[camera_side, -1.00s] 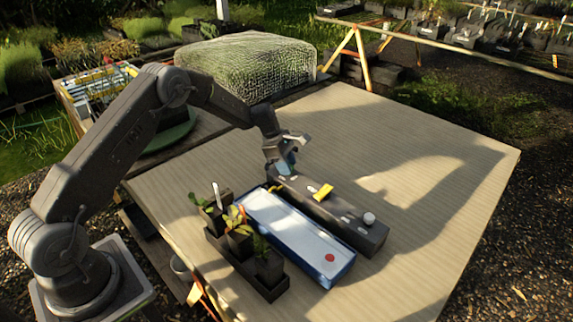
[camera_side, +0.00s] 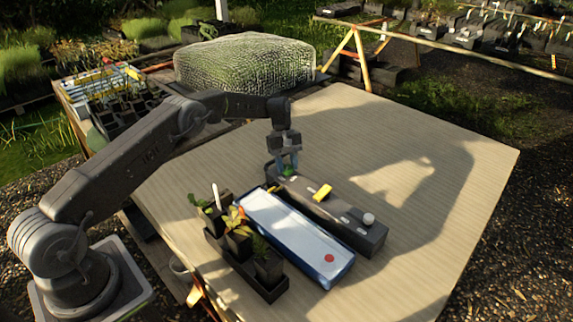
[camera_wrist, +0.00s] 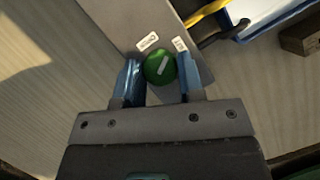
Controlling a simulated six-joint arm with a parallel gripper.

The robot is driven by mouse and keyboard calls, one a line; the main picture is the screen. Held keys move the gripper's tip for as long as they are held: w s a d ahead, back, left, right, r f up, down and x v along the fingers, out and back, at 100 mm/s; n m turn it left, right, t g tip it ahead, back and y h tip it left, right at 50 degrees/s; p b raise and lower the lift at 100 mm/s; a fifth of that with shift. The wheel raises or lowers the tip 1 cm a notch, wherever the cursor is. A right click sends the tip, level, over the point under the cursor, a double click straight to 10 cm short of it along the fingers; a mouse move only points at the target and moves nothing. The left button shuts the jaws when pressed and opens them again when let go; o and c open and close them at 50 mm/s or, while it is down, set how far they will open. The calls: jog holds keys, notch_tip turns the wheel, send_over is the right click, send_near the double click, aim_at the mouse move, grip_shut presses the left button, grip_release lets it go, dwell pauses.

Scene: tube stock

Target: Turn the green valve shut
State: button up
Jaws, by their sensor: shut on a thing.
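The green valve (camera_wrist: 159,68) is a round knob with a pale bar mark on its top, seen between my fingers in the wrist view. In the side view the green valve (camera_side: 288,171) shows at the far end of the dark grey box (camera_side: 345,222). My gripper (camera_side: 287,161) points down over that end, with its blue fingertips around the valve. In the wrist view my gripper (camera_wrist: 160,82) has one blue finger on each side of the knob, shut on it. The bar mark lies slanted, and two small white labels sit on the box beyond it.
The box also carries a yellow lever (camera_side: 323,191) and a white knob (camera_side: 369,218). The table (camera_side: 430,180) is clear to the right.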

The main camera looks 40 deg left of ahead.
aim_at(285, 166)
jog(key=shift+w+m+g+y, duration=0.1)
jog(key=shift+m+g+y, duration=0.2)
jog(key=shift+m, duration=0.8)
jog(key=shift+m+g+y, duration=0.2)
jog(key=shift+m+g, duration=0.2)
jog(key=shift+m, duration=0.7)
jog(key=o, duration=0.9)
jog(key=shift+d, duration=0.1)
jog(key=shift+r, duration=0.1)
jog(key=shift+r, duration=0.3)
jog(key=r, duration=0.3)
jog(key=shift+s+a+r, duration=0.2)
jog(key=shift+a+r, duration=0.1)
jog(key=shift+r, duration=0.1)
jog(key=s+a+r, duration=0.2)
jog(key=a, duration=0.1)
jog(key=s+a+r, duration=0.2)
jog(key=a, duration=0.1)
jog(key=s+a+r, duration=0.2)
jog(key=a, duration=0.1)
jog(key=shift+s+r, duration=0.2)
jog(key=shift+s, duration=0.05)
jog(key=shift+d, duration=0.15)
